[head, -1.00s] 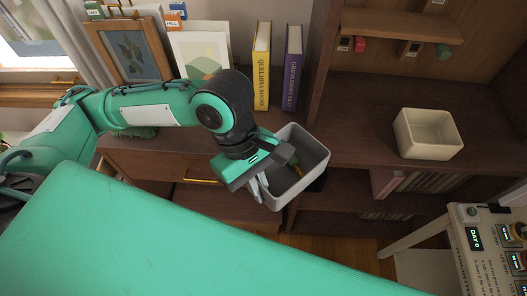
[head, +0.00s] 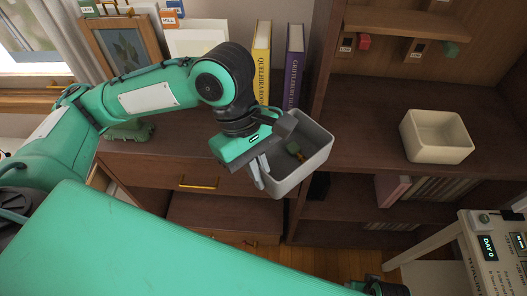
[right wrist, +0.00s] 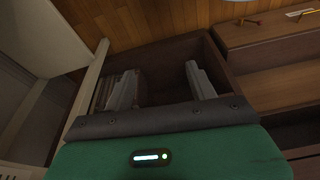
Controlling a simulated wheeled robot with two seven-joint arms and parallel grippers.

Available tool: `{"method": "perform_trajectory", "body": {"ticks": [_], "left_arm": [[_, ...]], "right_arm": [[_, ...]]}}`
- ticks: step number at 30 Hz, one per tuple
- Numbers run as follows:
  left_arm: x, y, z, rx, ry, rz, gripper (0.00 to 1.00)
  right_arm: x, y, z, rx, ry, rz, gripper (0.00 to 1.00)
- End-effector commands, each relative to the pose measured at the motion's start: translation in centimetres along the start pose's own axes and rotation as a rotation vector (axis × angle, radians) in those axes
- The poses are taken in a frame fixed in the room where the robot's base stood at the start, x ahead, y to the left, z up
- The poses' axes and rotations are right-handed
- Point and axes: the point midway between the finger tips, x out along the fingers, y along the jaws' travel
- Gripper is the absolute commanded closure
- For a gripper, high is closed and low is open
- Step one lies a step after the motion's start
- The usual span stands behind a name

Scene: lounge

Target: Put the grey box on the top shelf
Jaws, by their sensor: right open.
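The grey box (head: 313,172) is an open-topped bin in the head view, held in the air in front of the dark bookcase. My left gripper (head: 261,170) is shut on the box's left wall. The dark bookcase has a wide shelf (head: 375,105) level with the box's right side, and lower shelves beneath it. My right gripper (right wrist: 162,88) is open and empty in the right wrist view, facing a lower bookcase compartment with books.
A cream box (head: 437,152) stands on the wide shelf at right, with bare shelf left of it. A yellow book (head: 261,62) and a purple book (head: 293,65) stand behind my left gripper. A white stand (head: 480,250) is at lower right.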

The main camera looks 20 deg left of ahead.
Motion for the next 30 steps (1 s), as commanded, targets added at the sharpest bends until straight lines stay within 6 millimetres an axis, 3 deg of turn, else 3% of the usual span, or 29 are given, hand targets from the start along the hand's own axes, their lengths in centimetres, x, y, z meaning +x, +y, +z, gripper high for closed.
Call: {"method": "perform_trajectory", "body": {"ticks": [12, 20, 30], "left_arm": [[-1.8, 4.7, -4.4, -0.003, -0.001, 0.002, 1.00], [-2.5, 6.6, -6.1, -0.002, -0.001, 0.001, 1.00], [0.2, 6.5, -7.2, 0.000, -0.001, 0.000, 1.00]], "right_arm": [[-1.6, 0.0, -0.5, 0.000, 0.020, 0.001, 0.43], [-2.3, 0.0, -0.7, 0.000, 0.029, 0.001, 0.43], [-4.1, 0.1, -1.0, 0.000, 0.051, 0.002, 0.43]]}}
